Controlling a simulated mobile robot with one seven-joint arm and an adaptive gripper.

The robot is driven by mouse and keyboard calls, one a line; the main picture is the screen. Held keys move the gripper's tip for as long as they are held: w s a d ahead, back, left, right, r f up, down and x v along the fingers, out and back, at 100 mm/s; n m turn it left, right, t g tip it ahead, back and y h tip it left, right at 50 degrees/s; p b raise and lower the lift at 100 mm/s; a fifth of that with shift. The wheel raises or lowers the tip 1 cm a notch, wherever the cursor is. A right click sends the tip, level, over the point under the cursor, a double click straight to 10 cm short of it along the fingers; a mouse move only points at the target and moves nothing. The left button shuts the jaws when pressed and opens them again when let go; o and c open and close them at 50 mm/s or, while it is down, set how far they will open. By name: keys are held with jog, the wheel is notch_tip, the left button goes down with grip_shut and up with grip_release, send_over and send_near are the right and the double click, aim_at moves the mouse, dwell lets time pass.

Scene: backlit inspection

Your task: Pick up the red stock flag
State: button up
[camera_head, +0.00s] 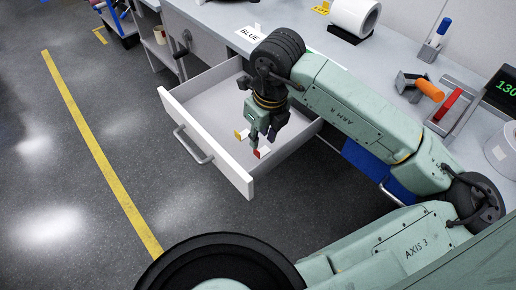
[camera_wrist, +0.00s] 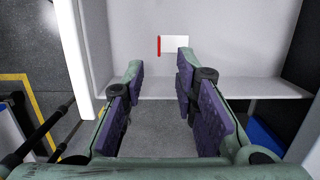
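The red stock flag (camera_head: 258,153) is a small white piece with a red edge inside the open drawer (camera_head: 178,110). In the wrist view the flag (camera_wrist: 174,45) shows as a white rectangle with a red strip on its left side, just beyond the fingertips. My gripper (camera_head: 263,139) points down into the drawer, close to the flag. In the wrist view my gripper (camera_wrist: 160,64) has its purple-padded fingers apart with nothing between them. Whether a fingertip touches the flag cannot be told. A yellow flag (camera_head: 241,134) stands beside my gripper in the drawer.
The drawer's front panel and side walls surround my gripper. The grey bench (camera_head: 225,17) above holds a BLUE label (camera_head: 249,34), a white roll (camera_head: 355,15), an orange-handled tool (camera_head: 427,88) and a tray with a red item (camera_head: 447,104). Open floor lies left.

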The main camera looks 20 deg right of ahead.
aim_at(257, 151)
jog(key=shift+w+a+f+p, duration=0.1)
jog(key=shift+w+f+p, duration=0.2)
jog(key=shift+f, duration=0.85)
jog(key=shift+w+a+f+p, duration=0.15)
jog(key=shift+f+p, duration=0.3)
jog(key=shift+f, duration=0.65)
jog(key=shift+w+a+f+p, duration=0.1)
jog(key=shift+w+f+p, duration=0.2)
jog(key=shift+f, duration=0.85)
jog(key=shift+c, duration=0.4)
grip_shut()
